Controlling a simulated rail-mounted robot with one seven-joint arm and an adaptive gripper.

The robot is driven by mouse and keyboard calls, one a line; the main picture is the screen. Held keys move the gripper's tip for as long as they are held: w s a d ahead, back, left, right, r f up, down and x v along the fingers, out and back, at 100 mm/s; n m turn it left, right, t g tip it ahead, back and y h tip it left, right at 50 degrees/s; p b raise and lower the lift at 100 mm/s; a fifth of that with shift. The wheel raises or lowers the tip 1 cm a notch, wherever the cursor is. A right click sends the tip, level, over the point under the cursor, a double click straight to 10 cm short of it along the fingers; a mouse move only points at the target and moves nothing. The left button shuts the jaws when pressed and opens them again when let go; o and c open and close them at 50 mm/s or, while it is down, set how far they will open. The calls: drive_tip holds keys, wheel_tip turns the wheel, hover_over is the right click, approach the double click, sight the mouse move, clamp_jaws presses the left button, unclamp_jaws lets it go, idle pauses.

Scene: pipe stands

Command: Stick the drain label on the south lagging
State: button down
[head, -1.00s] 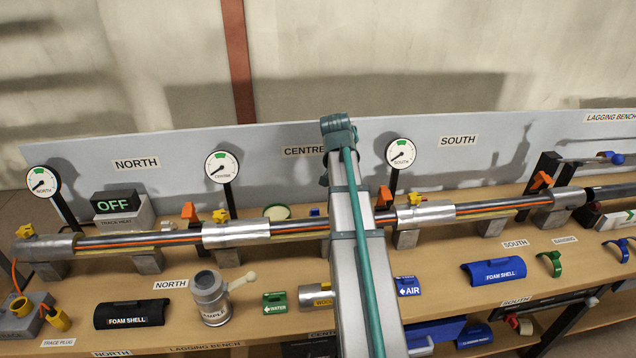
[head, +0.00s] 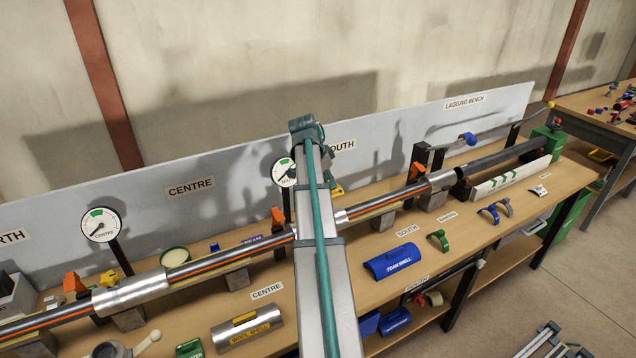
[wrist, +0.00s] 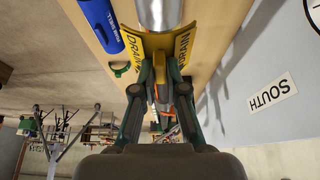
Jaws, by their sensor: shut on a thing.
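The drain label is a yellow piece with two flaps that read DRAIN, seen in the wrist view (wrist: 183,47). My gripper (wrist: 160,78) is shut on its middle, with the flaps spread to either side. A silver lagging sleeve (wrist: 158,12) on the pipe lies just beyond the label; I cannot tell whether they touch. In the head view my arm covers most of the south lagging, and only a bright end (head: 341,216) shows beside it.
The SOUTH sign (wrist: 272,93) is on the back panel. A blue foam shell (head: 394,262) and a green clip (head: 438,241) lie on the bench in front of the pipe. An orange valve handle (head: 278,216) and the south gauge (head: 284,172) stand close to my arm.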

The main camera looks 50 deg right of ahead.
idle(0.4)
drive_tip(key=shift+f+b, duration=2.35)
drive_tip(key=shift+f, duration=2.25)
drive_tip(key=shift+a+f, duration=0.1)
drive_tip(key=shift+f, duration=0.35)
drive_tip(key=c, duration=1.1)
unclamp_jaws()
drive_tip(key=shift+c, duration=0.2)
drive_tip(key=shift+r, duration=0.1)
drive_tip(key=v, duration=1.1)
drive_tip(key=shift+r, duration=0.4)
drive_tip(key=shift+a, duration=0.1)
